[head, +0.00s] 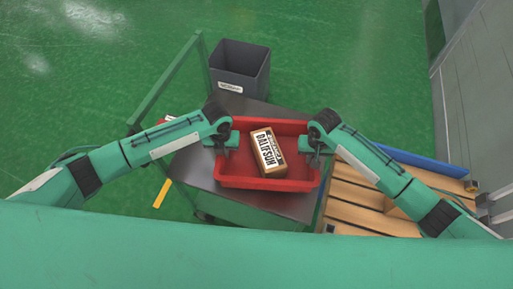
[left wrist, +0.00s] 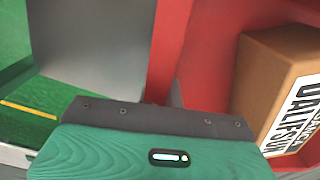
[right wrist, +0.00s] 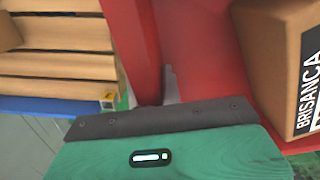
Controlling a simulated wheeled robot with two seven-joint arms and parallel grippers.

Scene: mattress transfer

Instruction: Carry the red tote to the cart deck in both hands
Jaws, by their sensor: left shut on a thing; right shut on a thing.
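The red tote (head: 290,183) is over the grey cart deck (head: 203,172) in the head view; I cannot tell whether it touches the deck. A brown box (head: 266,153) with a white label lies inside it. My left gripper (head: 226,141) is shut on the tote's left wall, and my right gripper (head: 314,146) is shut on its right wall. The tote wall also shows in the left wrist view (left wrist: 168,45) and the right wrist view (right wrist: 135,40), passing in between the fingers. The fingertips are partly hidden by the gripper bodies.
A dark grey bin (head: 240,68) stands just behind the cart. A wooden pallet (head: 358,205) lies to the right, with a blue strip (head: 420,166) along its far side. The cart's green handle frame (head: 165,85) rises at the left. Green floor is open at the back.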

